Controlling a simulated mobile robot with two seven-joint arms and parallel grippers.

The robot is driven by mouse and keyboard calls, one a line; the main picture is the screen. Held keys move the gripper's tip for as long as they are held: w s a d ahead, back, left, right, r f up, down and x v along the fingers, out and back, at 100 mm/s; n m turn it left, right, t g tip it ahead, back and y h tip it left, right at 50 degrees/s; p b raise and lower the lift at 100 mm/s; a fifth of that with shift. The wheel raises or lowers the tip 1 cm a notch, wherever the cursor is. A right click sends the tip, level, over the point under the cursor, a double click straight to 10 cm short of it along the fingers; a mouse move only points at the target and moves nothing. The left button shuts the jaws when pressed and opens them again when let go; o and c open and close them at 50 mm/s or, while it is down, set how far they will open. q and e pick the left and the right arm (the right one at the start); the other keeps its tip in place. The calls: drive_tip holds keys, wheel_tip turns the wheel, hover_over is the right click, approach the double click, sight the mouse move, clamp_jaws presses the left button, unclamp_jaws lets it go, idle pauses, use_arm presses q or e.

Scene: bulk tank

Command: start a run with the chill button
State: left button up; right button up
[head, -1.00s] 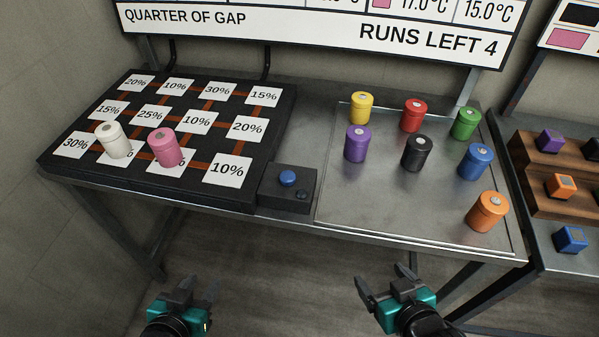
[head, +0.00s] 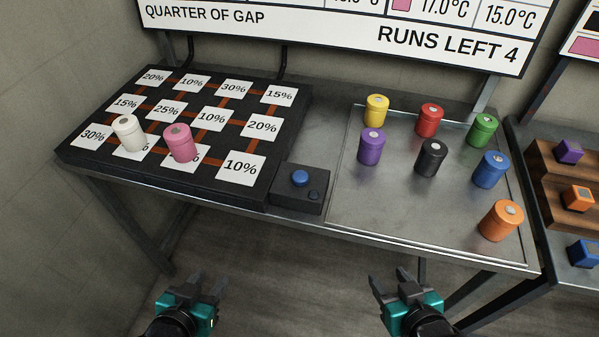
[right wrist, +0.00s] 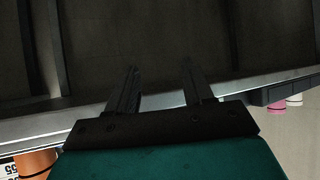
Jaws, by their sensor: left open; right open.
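A dark control box (head: 285,198) sits on the table between the board and the tray. It has a larger blue button (head: 300,178) on top and a smaller dark blue button (head: 313,195) at its front right. No label on either button is readable. My left gripper (head: 208,284) is open and empty, low in front of the table. My right gripper (head: 391,281) is open and empty, also in front of the table edge. The right wrist view shows its two fingers (right wrist: 160,80) apart with nothing between them.
A dark board (head: 190,130) with percentage cards holds a white canister (head: 129,133) and a pink canister (head: 180,143). A metal tray (head: 380,208) holds several coloured canisters. A rack with coloured blocks (head: 577,198) stands right. The sign (head: 440,45) reads "RUNS LEFT 4".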

drive_tip(key=shift+s, duration=0.1)
clamp_jaws()
drive_tip(key=shift+f, duration=0.1)
idle(1.0)
